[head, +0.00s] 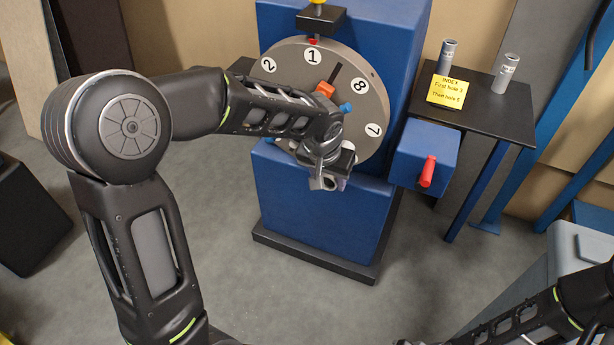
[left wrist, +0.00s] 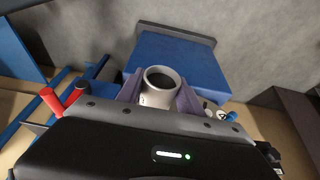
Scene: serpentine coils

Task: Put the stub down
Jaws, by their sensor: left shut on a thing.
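My left gripper (head: 328,182) is in front of the lower part of the round grey numbered disk (head: 290,70). In the left wrist view my left gripper (left wrist: 160,100) is shut on the stub (left wrist: 158,92), a pale hollow cylinder with a dark open end. In the head view the gripper mostly hides the stub. Two similar grey cylinders, one (head: 447,57) at the left and one (head: 507,73) at the right, stand upright on the dark side table (head: 485,108). My right arm enters at the lower right; its gripper is not visible.
The disk is on a blue machine (head: 320,215), with numbers 1, 2, 7 and 8 visible. A yellow note (head: 450,92) reads "INDEX First hole 3 Then hole 5". A blue box (head: 412,150) with a red handle (head: 427,172) projects beside the machine. Grey floor lies in front.

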